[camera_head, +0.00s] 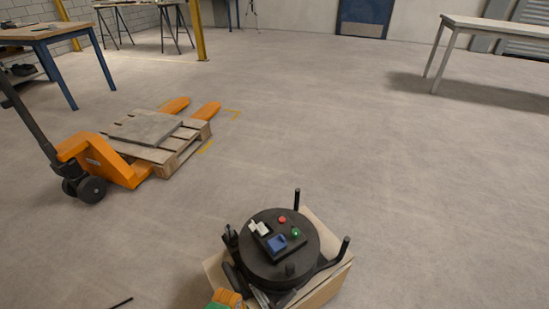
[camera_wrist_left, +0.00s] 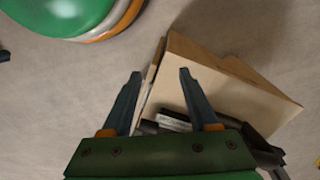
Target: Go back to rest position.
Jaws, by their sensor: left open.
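My left gripper (camera_wrist_left: 160,74) is green with dark fingers. Its fingers are apart, with nothing seen held between them. Just beyond the fingertips is a light brown wooden or cardboard box (camera_wrist_left: 225,88), with dark parts along its near side. In the head view, the box (camera_head: 330,283) stands low at the bottom centre. My right gripper is not in view.
An orange pallet jack (camera_head: 95,160) stands at the left with a wooden pallet (camera_head: 168,158) and a grey slab (camera_head: 147,129). Workbenches stand at the far left (camera_head: 42,33) and far right (camera_head: 500,26). The floor in the middle and right is clear.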

